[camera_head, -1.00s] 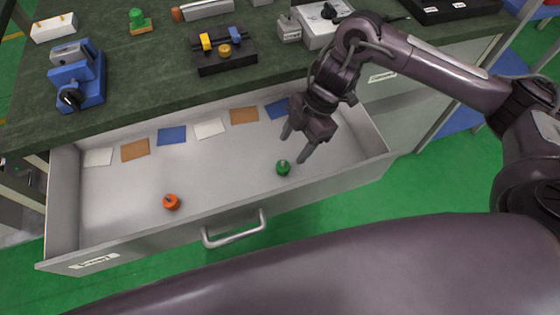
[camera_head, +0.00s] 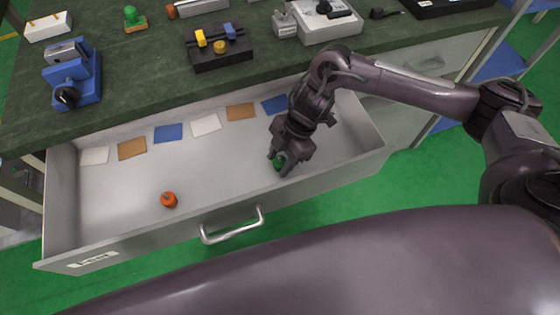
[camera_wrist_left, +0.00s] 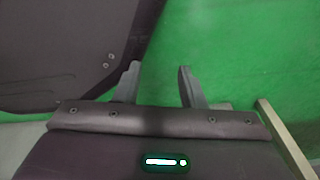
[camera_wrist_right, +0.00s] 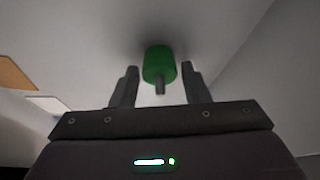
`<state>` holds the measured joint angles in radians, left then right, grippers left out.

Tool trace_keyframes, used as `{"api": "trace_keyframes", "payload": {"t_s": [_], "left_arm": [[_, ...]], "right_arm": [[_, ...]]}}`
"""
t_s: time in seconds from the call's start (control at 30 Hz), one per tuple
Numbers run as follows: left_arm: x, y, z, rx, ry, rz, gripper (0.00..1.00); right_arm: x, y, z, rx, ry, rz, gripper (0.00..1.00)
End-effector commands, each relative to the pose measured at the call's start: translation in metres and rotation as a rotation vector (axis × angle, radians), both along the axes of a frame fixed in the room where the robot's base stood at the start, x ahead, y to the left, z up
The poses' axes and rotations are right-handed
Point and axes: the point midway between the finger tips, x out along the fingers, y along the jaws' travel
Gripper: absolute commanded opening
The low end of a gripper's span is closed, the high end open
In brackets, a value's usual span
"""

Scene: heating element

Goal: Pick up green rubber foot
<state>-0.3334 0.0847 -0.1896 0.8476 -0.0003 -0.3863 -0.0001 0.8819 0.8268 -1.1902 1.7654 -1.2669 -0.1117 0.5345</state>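The green rubber foot (camera_head: 279,161) is in the open drawer, toward its right part. It is a small green cylinder with a short grey stud, seen clearly in the right wrist view (camera_wrist_right: 158,64). My right gripper (camera_head: 280,166) is down in the drawer with its fingers on either side of the foot. In the right wrist view the fingers (camera_wrist_right: 158,84) are apart, and a gap shows between each finger and the foot. My left gripper (camera_wrist_left: 157,80) shows only in its own wrist view, open and empty above the green floor.
An orange foot (camera_head: 169,200) stands in the drawer's left part. Coloured cards, such as a blue one (camera_head: 168,134), lie along its back. The drawer's front wall (camera_head: 150,242) and right wall are near my right arm. The worktop (camera_head: 140,75) above holds several tools.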

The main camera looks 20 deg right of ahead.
Motion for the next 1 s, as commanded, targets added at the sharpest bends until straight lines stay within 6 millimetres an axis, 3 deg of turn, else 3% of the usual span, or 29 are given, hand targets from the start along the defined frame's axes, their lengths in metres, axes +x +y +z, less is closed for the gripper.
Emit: {"api": "trace_keyframes", "payload": {"t_s": [0.03, 0.23, 0.67, 0.87, 1.0], "left_arm": [[0.0, 0.0, 0.0, 0.0, 0.0, 0.0, 0.36], [0.0, 0.0, 0.0, 0.0, 0.0, 0.0, 0.36], [0.0, 0.0, 0.001, 0.0, -0.001, 0.0, 0.36], [-0.006, 0.001, 0.002, 0.0, 0.0, 0.0, 0.36], [-0.017, 0.003, 0.001, 0.001, 0.009, -0.002, 0.36]], "right_arm": [[0.0, 0.0, 0.0, 0.0, 0.0, 0.0, 0.35], [0.0, 0.0, 0.0, 0.0, 0.0, 0.0, 0.09], [0.0, 0.0, 0.008, 0.001, -0.001, 0.001, 0.09], [0.001, 0.0, 0.037, 0.001, -0.005, 0.002, 0.09], [0.002, 0.0, 0.075, 0.003, -0.008, 0.003, 0.09]]}}
